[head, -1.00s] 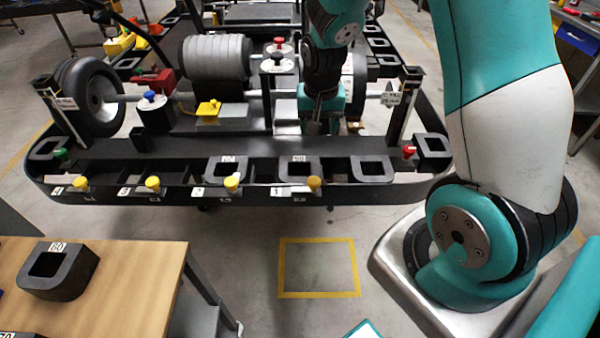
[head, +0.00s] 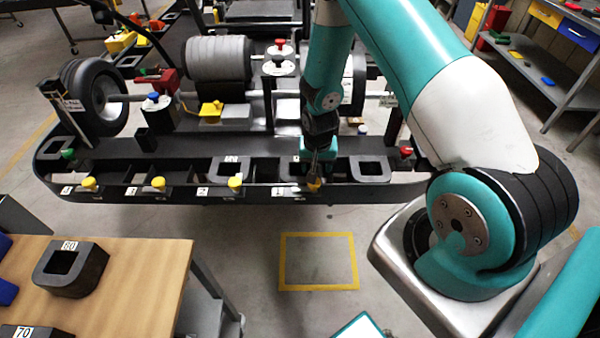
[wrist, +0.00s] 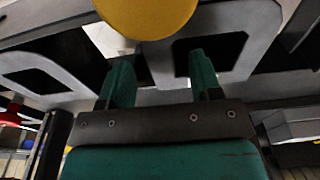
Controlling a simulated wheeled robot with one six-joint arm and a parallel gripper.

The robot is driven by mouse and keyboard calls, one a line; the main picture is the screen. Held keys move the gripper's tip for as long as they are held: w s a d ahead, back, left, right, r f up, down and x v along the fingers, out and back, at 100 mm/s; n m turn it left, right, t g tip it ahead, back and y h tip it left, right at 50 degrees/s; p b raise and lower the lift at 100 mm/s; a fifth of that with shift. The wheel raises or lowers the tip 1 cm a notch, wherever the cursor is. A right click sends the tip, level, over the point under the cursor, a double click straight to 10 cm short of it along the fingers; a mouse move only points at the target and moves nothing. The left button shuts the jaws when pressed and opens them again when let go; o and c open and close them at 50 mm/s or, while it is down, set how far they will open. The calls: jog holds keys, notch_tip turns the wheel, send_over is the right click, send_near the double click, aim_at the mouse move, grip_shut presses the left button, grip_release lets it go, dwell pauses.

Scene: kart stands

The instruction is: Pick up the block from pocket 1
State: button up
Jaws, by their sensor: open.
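The pocket 1 block (head: 287,168) is a dark, ring-shaped piece in the front rail of the kart stand. In the head view my gripper (head: 314,178) hangs in front of it and hides much of it. In the wrist view a grey block with a dark square opening (wrist: 262,30) lies beyond my open fingers (wrist: 160,72). The jaws are empty. A yellow knob (wrist: 148,14) stands very close to the fingers and covers part of the view. I cannot tell whether the fingers touch the block or the knob.
Another block (head: 231,167) sits left in the rail, and one (head: 370,167) sits right. Several yellow knobs (head: 235,184) line the rail front. A wooden table (head: 135,265) with blocks (head: 72,268) stands front left. A yellow floor square (head: 320,287) is clear.

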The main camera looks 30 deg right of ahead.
jog(key=shift+w+f, duration=0.15)
jog(key=shift+f, duration=1)
grip_shut()
jog(key=shift+r, duration=0.1)
